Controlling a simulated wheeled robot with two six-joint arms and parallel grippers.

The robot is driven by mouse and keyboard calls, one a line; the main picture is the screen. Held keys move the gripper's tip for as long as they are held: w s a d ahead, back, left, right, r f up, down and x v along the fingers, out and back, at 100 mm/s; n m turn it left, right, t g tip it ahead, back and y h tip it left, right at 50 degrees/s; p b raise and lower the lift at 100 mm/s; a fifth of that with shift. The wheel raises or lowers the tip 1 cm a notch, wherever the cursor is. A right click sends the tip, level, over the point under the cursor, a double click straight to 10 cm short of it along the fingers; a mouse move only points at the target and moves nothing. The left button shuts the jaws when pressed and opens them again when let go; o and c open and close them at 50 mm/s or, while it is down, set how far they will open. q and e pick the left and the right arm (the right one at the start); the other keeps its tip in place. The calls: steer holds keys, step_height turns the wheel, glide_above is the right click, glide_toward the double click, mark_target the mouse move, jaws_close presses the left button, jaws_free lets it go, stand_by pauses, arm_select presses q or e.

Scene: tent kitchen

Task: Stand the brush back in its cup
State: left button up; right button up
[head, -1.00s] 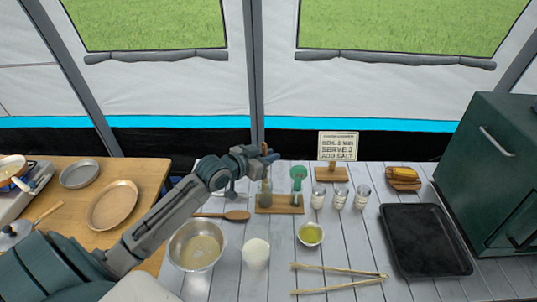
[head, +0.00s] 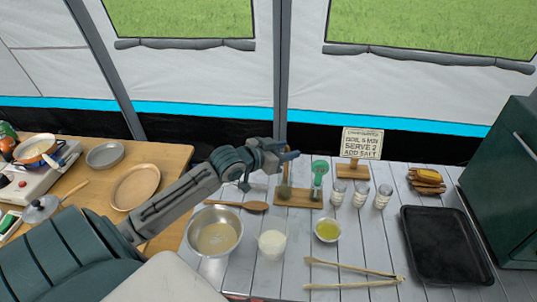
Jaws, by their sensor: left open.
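My left gripper (head: 289,154) is open, above the left part of a small wooden stand (head: 298,204) at the back of the grey slatted table. Just below the jaws, a dull olive, narrow-necked item (head: 285,190) stands upright on the stand; its top is close to the gripper, and I cannot tell whether they touch. To its right a green round-headed utensil (head: 319,168) stands upright on the stand. Both are small, so I cannot tell for certain which is the brush or its cup. My right gripper is not in view.
A wooden spoon (head: 255,206), metal bowl (head: 232,249), white cup (head: 272,243) and yellow-filled bowl (head: 327,239) lie in front. Several labelled shakers (head: 360,194), a sign (head: 362,143), tongs (head: 350,283) and a black tray (head: 425,275) are to the right.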

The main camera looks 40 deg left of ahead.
arm_select(q)
steer(key=p+v, duration=0.3)
steer(key=v, duration=0.5)
steer(key=shift+s, duration=0.25)
steer(key=shift+a, duration=0.1)
stand_by(0.8)
